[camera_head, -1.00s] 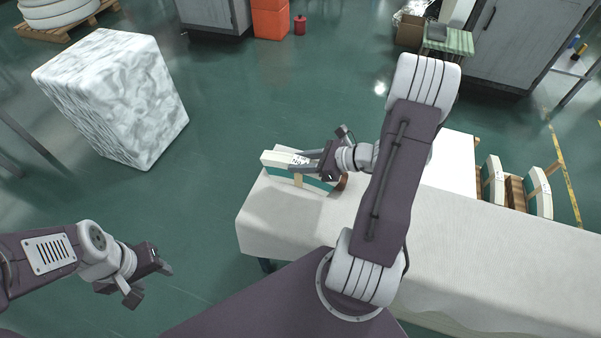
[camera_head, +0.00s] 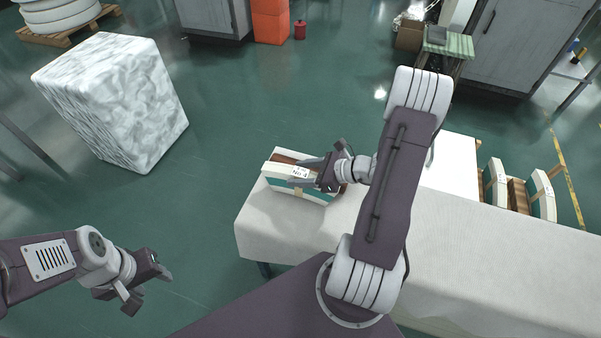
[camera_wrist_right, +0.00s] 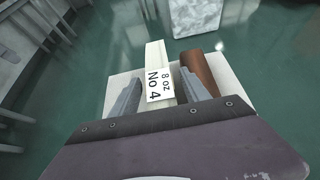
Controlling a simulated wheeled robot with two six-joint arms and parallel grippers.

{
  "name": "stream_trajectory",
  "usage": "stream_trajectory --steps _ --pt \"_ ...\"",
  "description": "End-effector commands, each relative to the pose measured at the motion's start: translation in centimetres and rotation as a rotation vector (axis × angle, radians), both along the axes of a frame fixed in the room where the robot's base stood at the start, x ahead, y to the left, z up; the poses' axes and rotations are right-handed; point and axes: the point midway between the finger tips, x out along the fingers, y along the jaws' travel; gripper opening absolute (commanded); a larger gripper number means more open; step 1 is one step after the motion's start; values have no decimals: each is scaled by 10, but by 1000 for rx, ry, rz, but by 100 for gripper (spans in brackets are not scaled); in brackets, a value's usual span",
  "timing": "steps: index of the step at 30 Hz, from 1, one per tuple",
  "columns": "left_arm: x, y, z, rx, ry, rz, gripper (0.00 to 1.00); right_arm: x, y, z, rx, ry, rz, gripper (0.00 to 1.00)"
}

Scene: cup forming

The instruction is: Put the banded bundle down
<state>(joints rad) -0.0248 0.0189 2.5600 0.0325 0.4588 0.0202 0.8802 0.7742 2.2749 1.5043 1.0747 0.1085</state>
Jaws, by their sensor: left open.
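The banded bundle (camera_head: 276,170) is at the left end of the white-covered table (camera_head: 258,232) and appears to rest on it. It has a white top, a teal side band, brown material and a card reading "8 oz No 4" (camera_wrist_right: 160,84). My right gripper (camera_head: 294,173) is over it, one finger on each side of the card. In the right wrist view, the fingers (camera_wrist_right: 158,76) stand apart with small gaps beside the card. The lower finger parts are partly hidden by the bundle. My left gripper (camera_head: 150,289) is open and empty, off the table to the left.
A marbled white block (camera_head: 115,100) stands on the floor at the far left. The table's middle is clear.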

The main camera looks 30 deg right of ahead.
Motion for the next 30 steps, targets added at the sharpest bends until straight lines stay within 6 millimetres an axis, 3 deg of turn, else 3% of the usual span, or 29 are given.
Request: stream_trajectory --steps 7,21,30 --pt "0 0 6 0 0 0 49 -4 -5 8 -1 -1 -4 54" --pt "0 0 31 0 0 0 49 -69 -61 56 -2 -2 -4 54" --pt "0 0 33 0 0 0 49 -80 -67 61 -4 2 10 54"
